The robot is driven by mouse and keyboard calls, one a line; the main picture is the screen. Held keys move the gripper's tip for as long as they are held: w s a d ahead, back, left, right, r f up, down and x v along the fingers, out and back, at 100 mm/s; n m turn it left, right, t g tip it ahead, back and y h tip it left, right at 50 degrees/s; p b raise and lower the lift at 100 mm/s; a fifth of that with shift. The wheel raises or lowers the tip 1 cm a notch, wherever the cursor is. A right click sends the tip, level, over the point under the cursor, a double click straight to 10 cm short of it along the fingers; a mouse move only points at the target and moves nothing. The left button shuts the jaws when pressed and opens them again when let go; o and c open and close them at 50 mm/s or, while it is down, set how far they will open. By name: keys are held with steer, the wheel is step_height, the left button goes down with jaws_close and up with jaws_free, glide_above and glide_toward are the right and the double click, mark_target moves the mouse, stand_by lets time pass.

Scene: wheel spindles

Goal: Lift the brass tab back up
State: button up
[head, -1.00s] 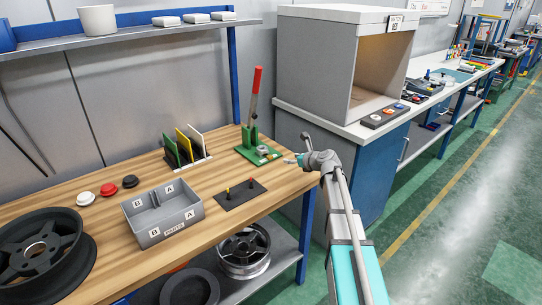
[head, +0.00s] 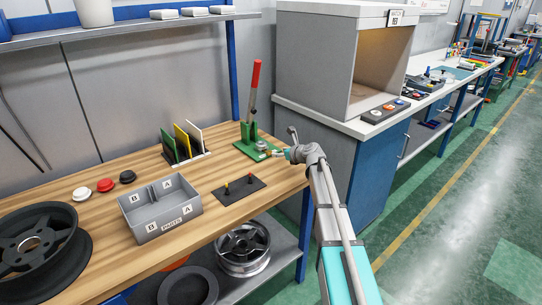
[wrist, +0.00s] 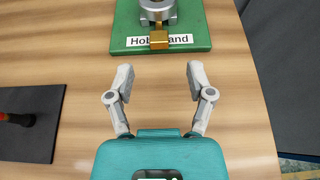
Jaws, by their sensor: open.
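The brass tab (wrist: 159,40) shows in the wrist view, hanging at the front of a grey round metal part (wrist: 157,10) on a green base plate (wrist: 122,27) and covering part of its label. In the head view the green base (head: 248,151) carries an upright lever with a red handle (head: 256,75); the tab is too small to make out there. My gripper (wrist: 157,78) is open and empty, its fingertips just short of the plate's front edge, with the tab roughly centred ahead of them. In the head view my gripper (head: 277,153) is at the right of the green base.
A black mat (head: 240,191) with two small pegs lies in front of the green base. A grey parts bin (head: 160,208), a rack of coloured plates (head: 187,142) and a black wheel (head: 40,245) are further left. The bench's right edge is close to my arm.

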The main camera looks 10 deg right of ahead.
mark_target(269, 151)
steer(key=b+x, duration=0.2)
steer(key=x, duration=0.4)
steer(key=shift+w+a+f, duration=0.15)
steer(key=shift+w+a, duration=0.05)
steer(key=shift+w, duration=0.05)
jaws_close()
